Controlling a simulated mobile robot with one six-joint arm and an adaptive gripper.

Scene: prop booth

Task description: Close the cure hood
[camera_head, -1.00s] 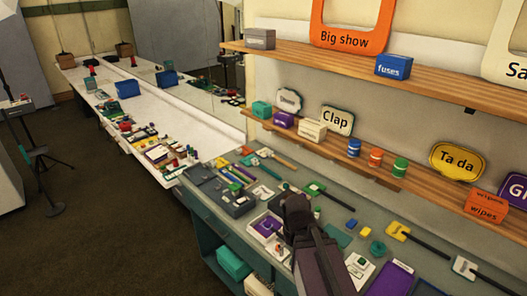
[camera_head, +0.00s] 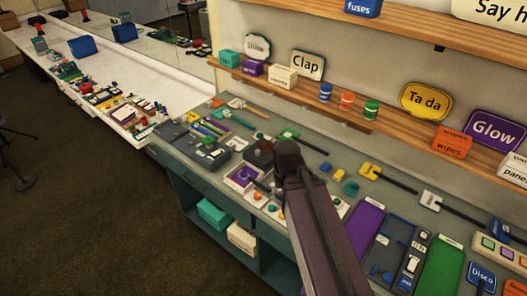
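A small white box with a purple inside (camera_head: 243,178) stands on the grey-green workbench (camera_head: 330,150). A dark brown panel (camera_head: 259,153) stands behind it, beside my gripper; it looks like a raised hood, but I cannot tell for certain that it belongs to the box. My gripper (camera_head: 286,152) is the dark end of my arm, just right of the panel and box. I see it from behind, so its fingers are hidden. I cannot tell whether it touches the panel.
A grey tool case (camera_head: 205,151) lies left of the box. Small white button panels (camera_head: 258,197) sit in front. A purple mat (camera_head: 365,228) and green mat (camera_head: 440,267) lie right. Wooden shelves (camera_head: 330,115) with signs and tins overhang the bench's back. Dark carpet (camera_head: 90,220) is clear.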

